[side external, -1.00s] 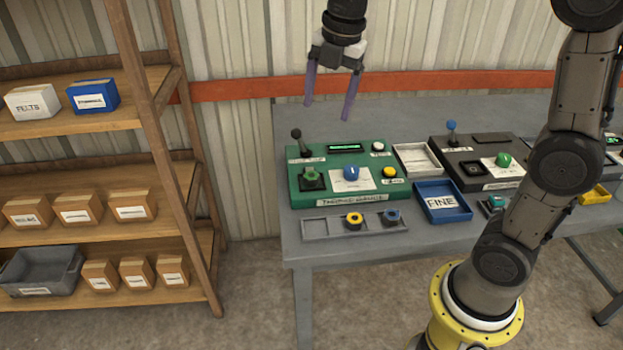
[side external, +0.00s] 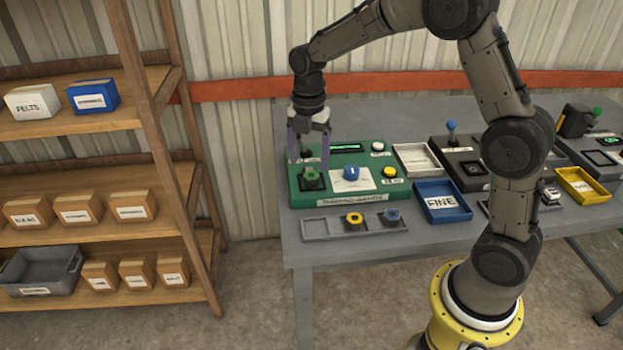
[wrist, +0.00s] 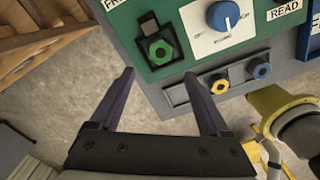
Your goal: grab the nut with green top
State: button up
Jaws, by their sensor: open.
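The nut with the green top (side external: 311,174) sits on a black square pad at the left of the green gauge panel (side external: 338,198). In the wrist view the nut (wrist: 160,52) shows as a green hexagonal ring with a dark centre, beyond the fingertips. My gripper (side external: 309,162) is open and empty, pointing down over the left part of the panel. In the side view its fingers stand just behind and above the nut. In the wrist view my gripper (wrist: 159,76) has its two purple fingers spread wide, with the nut roughly centred between them. I see no contact.
A blue knob (side external: 351,173) is right of the nut, and a black lever (side external: 306,152) stands behind it. In front lies a grey tray (side external: 315,227) with yellow-topped (side external: 354,218) and blue-topped (side external: 391,215) nuts. A blue FINE tray (side external: 441,202) is to the right.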

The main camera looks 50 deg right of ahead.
aim_at(310, 177)
jog(key=shift+w+d+f, duration=0.1)
jog(key=shift+d+f, duration=0.1)
jog(key=shift+f, duration=1.2)
jog(key=shift+d+f, duration=0.15)
jog(key=shift+f, duration=1.2)
grip_shut()
